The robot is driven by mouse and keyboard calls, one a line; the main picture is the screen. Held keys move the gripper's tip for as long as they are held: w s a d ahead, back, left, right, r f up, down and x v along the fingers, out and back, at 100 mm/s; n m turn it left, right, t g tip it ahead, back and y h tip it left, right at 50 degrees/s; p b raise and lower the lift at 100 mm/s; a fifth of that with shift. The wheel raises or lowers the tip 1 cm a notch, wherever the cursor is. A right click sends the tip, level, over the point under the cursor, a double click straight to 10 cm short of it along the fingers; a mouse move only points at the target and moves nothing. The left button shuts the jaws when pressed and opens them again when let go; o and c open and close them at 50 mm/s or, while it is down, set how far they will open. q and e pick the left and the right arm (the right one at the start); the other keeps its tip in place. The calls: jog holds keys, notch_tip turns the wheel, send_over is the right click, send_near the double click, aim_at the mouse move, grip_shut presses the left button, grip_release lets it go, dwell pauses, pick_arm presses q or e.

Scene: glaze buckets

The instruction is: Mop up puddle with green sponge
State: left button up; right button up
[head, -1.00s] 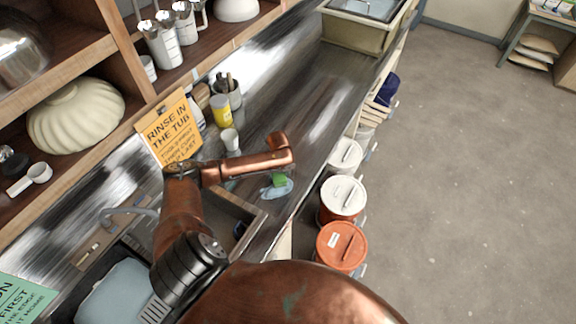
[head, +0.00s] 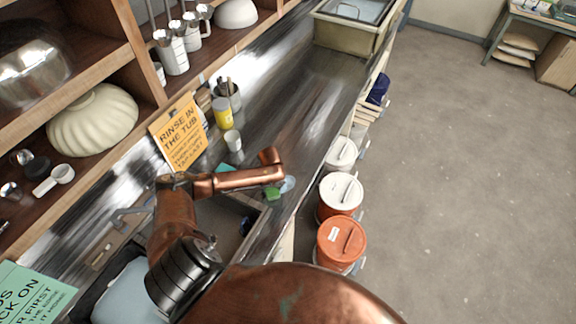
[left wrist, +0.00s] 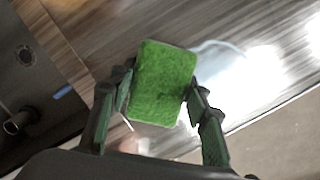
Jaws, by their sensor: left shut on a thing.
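The green sponge (left wrist: 163,82) is held between the two dark fingers of my left gripper (left wrist: 157,86), in the left wrist view. In the head view a small part of the sponge (head: 272,194) shows below the end of my copper arm, near the counter's front edge. The pale blue puddle (left wrist: 220,57) lies on the metal counter just right of the sponge in the left wrist view. It also shows right of the arm's end in the head view (head: 289,184), partly hidden. I cannot tell whether the sponge touches the counter. My right gripper is not in view.
A sink opening (head: 228,225) lies left of the sponge. A white cup (head: 233,140), a yellow jar (head: 222,113) and an orange sign (head: 179,133) stand behind the arm. Lidded buckets, one orange (head: 341,242) and one white (head: 341,192), stand below the counter's front edge.

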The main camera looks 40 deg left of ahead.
pick_arm(q)
jog(key=r+p, duration=0.1)
jog(key=s+r+p, duration=0.1)
jog(key=r, duration=0.1)
jog(key=shift+s, duration=0.1)
jog(key=shift+w+r+p, duration=0.3)
jog(key=shift+r+p, duration=0.2)
jog(key=shift+p, duration=0.2)
jog(key=shift+s+r+p, duration=0.1)
jog(key=shift+r+p, duration=0.5)
jog(key=shift+r, duration=0.55)
jog(key=shift+d+r, duration=0.1)
jog(key=shift+r, duration=0.8)
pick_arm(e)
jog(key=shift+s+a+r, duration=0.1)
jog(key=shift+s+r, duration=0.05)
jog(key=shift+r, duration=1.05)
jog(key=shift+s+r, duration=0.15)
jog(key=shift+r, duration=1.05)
